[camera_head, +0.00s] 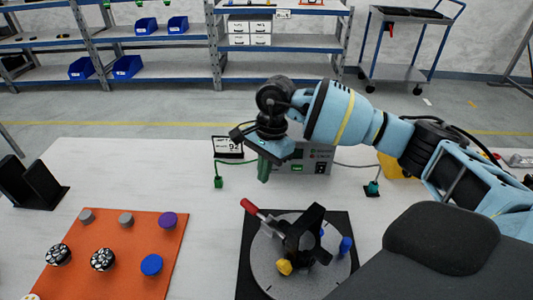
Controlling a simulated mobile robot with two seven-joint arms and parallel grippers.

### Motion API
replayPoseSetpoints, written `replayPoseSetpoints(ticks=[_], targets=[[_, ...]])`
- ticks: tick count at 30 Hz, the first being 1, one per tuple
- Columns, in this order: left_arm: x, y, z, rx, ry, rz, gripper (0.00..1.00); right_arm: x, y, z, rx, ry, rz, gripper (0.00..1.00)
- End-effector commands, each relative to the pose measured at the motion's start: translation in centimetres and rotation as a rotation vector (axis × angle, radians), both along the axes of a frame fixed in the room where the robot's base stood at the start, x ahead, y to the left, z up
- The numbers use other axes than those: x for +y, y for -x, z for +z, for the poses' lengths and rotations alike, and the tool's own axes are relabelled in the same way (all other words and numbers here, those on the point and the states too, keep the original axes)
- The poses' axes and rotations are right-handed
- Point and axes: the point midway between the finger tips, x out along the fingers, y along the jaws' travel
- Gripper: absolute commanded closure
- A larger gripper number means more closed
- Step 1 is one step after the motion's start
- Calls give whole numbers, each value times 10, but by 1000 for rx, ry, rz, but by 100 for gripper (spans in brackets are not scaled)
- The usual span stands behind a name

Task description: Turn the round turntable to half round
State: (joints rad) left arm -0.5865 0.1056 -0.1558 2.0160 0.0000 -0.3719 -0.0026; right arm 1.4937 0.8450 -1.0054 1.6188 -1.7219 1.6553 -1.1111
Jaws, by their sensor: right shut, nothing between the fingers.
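The round turntable (267,264) is a grey speckled disc on a black square base at the lower middle of the head view. A black clamp-like fixture (300,238) with a red-tipped handle (250,206) stands on it. A yellow knob (284,267) sits at its front and a blue peg (346,244) at its right. My right gripper (264,172) is shut and empty, pointing down above the table behind the turntable, apart from it. The disc's right front edge is partly hidden by a dark part in front. My left gripper is not in view.
An orange board (120,262) with several round knobs lies at the left. A black bookend-like stand (38,184) is at the far left. A grey box (312,160) with a display and green and grey cables stands behind my right gripper. White table is clear between board and turntable.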

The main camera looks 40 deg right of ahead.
Motion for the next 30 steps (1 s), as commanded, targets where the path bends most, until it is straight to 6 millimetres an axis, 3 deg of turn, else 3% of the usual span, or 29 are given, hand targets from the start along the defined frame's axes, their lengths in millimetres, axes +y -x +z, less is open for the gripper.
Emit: replayPoseSetpoints(ticks=[2,6,12,30], targets=[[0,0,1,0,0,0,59,3,1,-14,2,0,0,100],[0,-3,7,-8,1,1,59,22,5,-19,-3,-1,4,100],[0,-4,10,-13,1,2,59,35,8,-28,0,0,1,100],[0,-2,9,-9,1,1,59,35,10,-30,1,0,5,100]])
